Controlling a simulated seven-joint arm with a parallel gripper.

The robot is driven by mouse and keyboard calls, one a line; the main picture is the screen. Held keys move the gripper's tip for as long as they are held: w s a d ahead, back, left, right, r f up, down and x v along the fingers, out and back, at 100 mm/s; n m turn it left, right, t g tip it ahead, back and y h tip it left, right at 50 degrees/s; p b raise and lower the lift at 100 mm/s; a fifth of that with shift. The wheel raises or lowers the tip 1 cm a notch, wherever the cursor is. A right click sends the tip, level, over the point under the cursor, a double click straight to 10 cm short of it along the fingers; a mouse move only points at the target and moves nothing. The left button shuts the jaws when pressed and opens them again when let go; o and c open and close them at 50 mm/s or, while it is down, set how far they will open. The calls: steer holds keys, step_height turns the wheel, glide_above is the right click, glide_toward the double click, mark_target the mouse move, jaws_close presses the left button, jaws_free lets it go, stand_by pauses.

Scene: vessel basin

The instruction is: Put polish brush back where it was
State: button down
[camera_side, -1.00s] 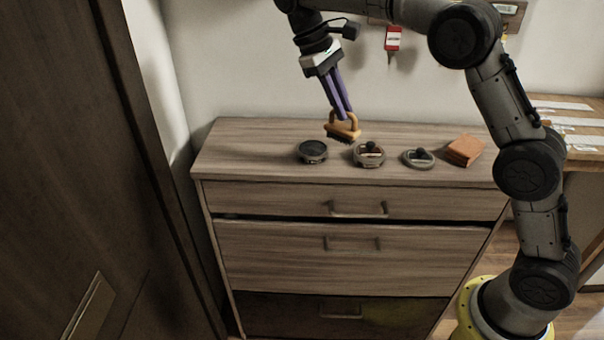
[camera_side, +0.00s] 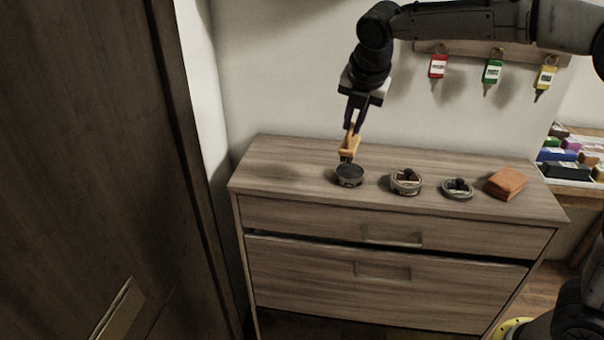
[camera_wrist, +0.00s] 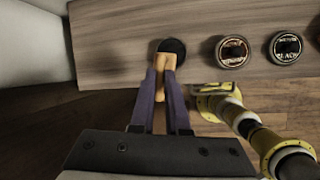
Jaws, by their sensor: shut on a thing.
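The polish brush (camera_side: 349,149) has a tan wooden body and dark bristles. My gripper (camera_side: 352,130) is shut on it and points down over the dresser top. The brush's lower end is just above or touching the round dark tin (camera_side: 350,175) at the left of the row; I cannot tell if they touch. In the wrist view the brush (camera_wrist: 166,60) sits between the purple fingers (camera_wrist: 160,75), with a dark round shape (camera_wrist: 172,46) at its far end.
Two more polish tins (camera_side: 406,182) (camera_side: 457,188) and an orange-brown block (camera_side: 507,183) stand to the right on the dresser top (camera_side: 300,160). The dresser top's left end is clear.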

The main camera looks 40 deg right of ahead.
mark_target(350, 130)
steer(key=shift+n+y, duration=0.3)
steer(key=shift+n, duration=0.6)
steer(key=s+a+r, duration=0.2)
steer(key=r, duration=0.1)
steer(key=shift+s, duration=0.2)
steer(key=shift+w+a, duration=0.15)
steer(key=shift+w, duration=0.05)
steer(key=shift+w+a+f, duration=0.3)
steer(key=shift+w+f, duration=1.8)
steer(key=shift+w, duration=0.1)
steer(key=shift+w+a+f, duration=0.35)
steer(key=shift+w+f, duration=1.75)
steer(key=shift+w, duration=0.15)
steer(key=shift+w+a+f, duration=0.3)
steer(key=shift+w+f, duration=1.8)
steer(key=shift+w, duration=0.1)
steer(key=shift+f, duration=0.1)
steer(key=c, duration=0.9)
jaws_free()
